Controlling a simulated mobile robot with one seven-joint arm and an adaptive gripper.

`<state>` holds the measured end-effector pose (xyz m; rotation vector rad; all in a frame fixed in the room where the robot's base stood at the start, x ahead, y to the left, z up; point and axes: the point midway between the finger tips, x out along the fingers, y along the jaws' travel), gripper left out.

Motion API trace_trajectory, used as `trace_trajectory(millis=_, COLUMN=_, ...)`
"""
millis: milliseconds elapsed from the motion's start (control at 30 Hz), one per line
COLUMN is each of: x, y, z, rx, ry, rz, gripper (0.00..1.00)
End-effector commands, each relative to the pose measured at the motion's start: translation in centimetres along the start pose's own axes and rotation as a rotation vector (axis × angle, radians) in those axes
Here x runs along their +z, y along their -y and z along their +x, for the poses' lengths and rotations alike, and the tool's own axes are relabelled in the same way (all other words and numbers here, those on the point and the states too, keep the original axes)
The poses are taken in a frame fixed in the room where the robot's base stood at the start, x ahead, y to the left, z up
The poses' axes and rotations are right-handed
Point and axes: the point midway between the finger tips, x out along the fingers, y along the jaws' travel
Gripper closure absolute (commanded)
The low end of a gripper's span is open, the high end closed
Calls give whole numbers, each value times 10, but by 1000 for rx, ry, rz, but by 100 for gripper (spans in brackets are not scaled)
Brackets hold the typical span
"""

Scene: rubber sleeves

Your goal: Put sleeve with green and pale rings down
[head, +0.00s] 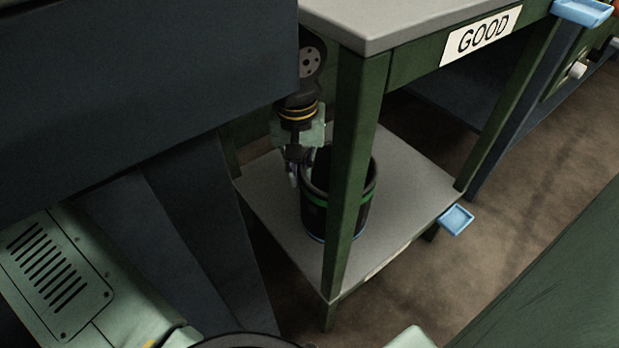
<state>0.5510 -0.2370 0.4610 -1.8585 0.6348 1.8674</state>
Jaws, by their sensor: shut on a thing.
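The sleeve with green and pale rings (312,210) is a black, open-topped cylinder with a green band and a thin pale band low down. It is upright at the lower grey shelf (410,185) of the green table. The table's front leg hides its middle. My gripper (296,178) is at the sleeve's left rim, pointing down, and is shut on its wall. I cannot tell whether the sleeve's base rests fully on the shelf.
The table top (400,15) with a "GOOD" sign (482,37) lies above the shelf. The green front leg (350,170) stands before the sleeve. A dark cabinet (140,90) is close on the left. The shelf is bare to the right of the sleeve.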

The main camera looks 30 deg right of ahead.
Motion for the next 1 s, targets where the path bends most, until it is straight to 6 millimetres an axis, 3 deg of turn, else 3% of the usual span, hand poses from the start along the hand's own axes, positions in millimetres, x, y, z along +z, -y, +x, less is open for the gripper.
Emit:
trace_trajectory(millis=267, x=-12, y=-14, z=0, rx=1, ry=-1, rz=1, gripper=100)
trace_trajectory(millis=500, x=-13, y=-14, z=34, rx=1, ry=-1, rz=-1, gripper=100)
trace_trajectory(millis=933, x=-13, y=-14, z=39, rx=2, ry=-2, rz=-1, gripper=100)
trace_trajectory(millis=1000, x=-12, y=-14, z=39, rx=0, ry=0, rz=0, gripper=89)
